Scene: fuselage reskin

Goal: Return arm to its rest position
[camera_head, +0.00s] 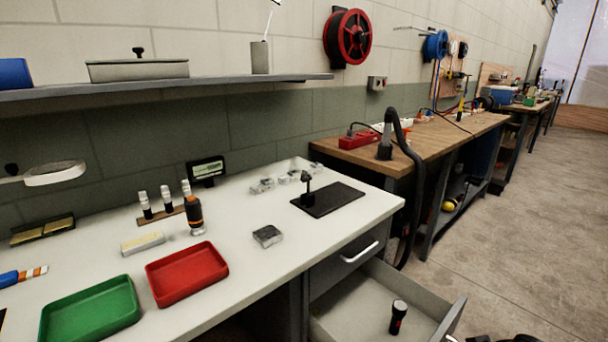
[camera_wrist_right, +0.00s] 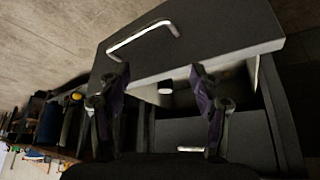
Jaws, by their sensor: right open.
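My right gripper (camera_wrist_right: 160,72) is open and empty in the right wrist view, its two fingers apart in front of a dark drawer front (camera_wrist_right: 215,40) with a pale bar handle (camera_wrist_right: 145,38). I see no contact with the handle. In the head view, only a dark bit of what seems to be my right arm or gripper shows at the bottom right edge. My left gripper is in neither view.
The white bench carries a green tray (camera_head: 92,312), a red tray (camera_head: 187,273), an orange-black bottle (camera_head: 194,215) and a black mat (camera_head: 328,199) with a small stand. A shelf (camera_head: 200,83) runs above. A wooden bench (camera_head: 420,140) stands beyond. The floor (camera_head: 530,230) at right is clear.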

